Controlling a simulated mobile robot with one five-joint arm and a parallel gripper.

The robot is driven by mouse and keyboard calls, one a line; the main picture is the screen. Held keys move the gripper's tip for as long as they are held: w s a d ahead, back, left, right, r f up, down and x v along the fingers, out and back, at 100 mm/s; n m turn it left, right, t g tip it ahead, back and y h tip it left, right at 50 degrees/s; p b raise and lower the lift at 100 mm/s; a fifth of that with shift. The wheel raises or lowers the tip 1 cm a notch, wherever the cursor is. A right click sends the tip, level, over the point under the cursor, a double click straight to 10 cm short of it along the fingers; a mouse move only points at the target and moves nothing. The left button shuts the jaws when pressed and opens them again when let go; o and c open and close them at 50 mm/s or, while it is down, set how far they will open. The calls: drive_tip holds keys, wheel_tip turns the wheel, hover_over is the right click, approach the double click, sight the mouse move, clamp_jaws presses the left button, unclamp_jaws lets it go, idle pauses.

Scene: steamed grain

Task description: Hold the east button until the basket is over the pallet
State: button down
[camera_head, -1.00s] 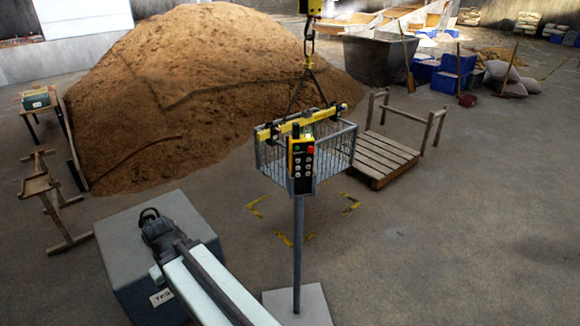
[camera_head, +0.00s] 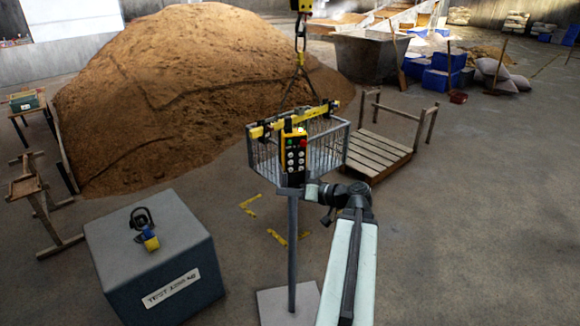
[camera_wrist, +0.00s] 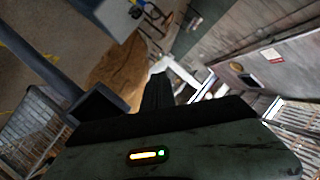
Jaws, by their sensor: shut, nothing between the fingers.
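The wire basket (camera_head: 327,152) hangs from a yellow beam (camera_head: 296,119) on the crane hook (camera_head: 301,58). It is left of the wooden pallet (camera_head: 379,151) in the head view, and its right side overlaps the pallet's edge in the picture. I cannot read which button is east. My gripper (camera_head: 316,192) is shut and empty at the box's lower right. I cannot tell whether it touches the box. Its dark fingers also show in the wrist view (camera_wrist: 158,90).
A grey test block (camera_head: 155,262) with a shackle stands front left. A large grain heap (camera_head: 190,90) fills the back left. A wooden bench (camera_head: 38,195) stands at the left. Yellow marks (camera_head: 285,240) lie on the floor beneath the basket.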

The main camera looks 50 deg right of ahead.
sight(291, 163)
drive_tip(key=s+d+r+t+h, duration=0.1)
drive_tip(key=s+d+r, duration=0.1)
drive_tip(key=s+d, duration=0.1)
drive_tip(key=shift+s+d+r+m+t, duration=0.2)
drive_tip(key=shift+d+r+m+t, duration=0.15)
drive_tip(key=shift+d, duration=0.45)
drive_tip(key=shift+w, duration=0.15)
drive_tip(key=shift+w+d+f, duration=0.1)
drive_tip(key=shift+w+d, duration=0.7)
drive_tip(key=shift+w, duration=0.4)
drive_tip(key=shift+w+d+r, duration=0.1)
drive_tip(key=shift+w+d, duration=0.7)
drive_tip(key=shift+w, duration=0.4)
drive_tip(key=shift+w+d+f, duration=0.1)
drive_tip(key=shift+w+d, duration=0.7)
drive_tip(key=shift+w, duration=0.4)
drive_tip(key=shift+w+d, duration=0.25)
drive_tip(key=shift+w, duration=0.1)
